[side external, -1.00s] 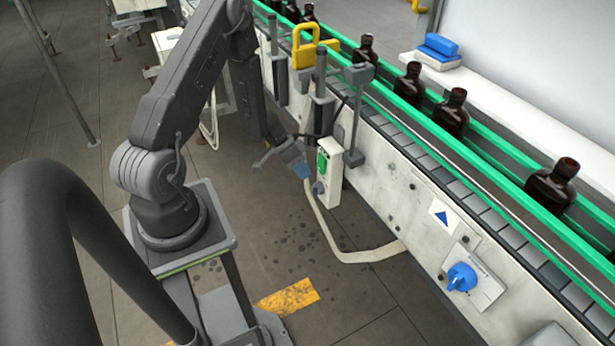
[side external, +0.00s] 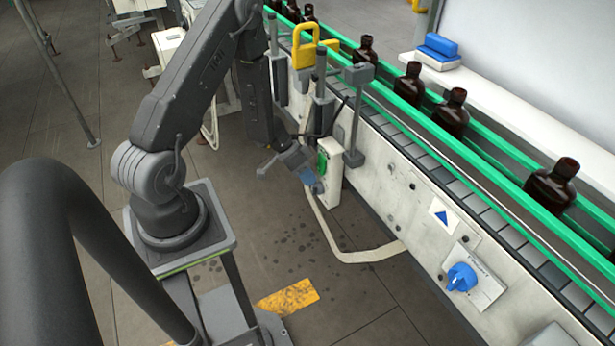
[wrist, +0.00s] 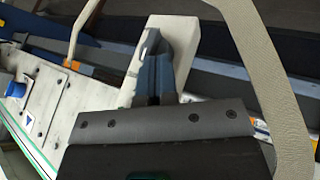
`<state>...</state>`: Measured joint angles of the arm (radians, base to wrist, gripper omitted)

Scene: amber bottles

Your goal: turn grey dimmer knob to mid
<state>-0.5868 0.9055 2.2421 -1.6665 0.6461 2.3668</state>
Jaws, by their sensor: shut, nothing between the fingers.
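The grey dimmer knob (side external: 318,187) sits low on the front of a white control box with a green button (side external: 322,162), at the conveyor's side. My gripper (side external: 310,180) is shut and empty, its blue-grey fingertips right at the knob in the side view. I cannot tell whether they touch it. In the wrist view, the shut fingers of my gripper (wrist: 154,70) point at the white box (wrist: 188,45). A grey shape at their tips is probably the knob (wrist: 150,41), largely hidden. The knob's pointer setting cannot be read.
A blue rotary knob (side external: 460,277) is on the conveyor panel to the right. A yellow padlock shape (side external: 303,46) and grey posts stand above. Brown bottles (side external: 451,112) line the green-railed conveyor.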

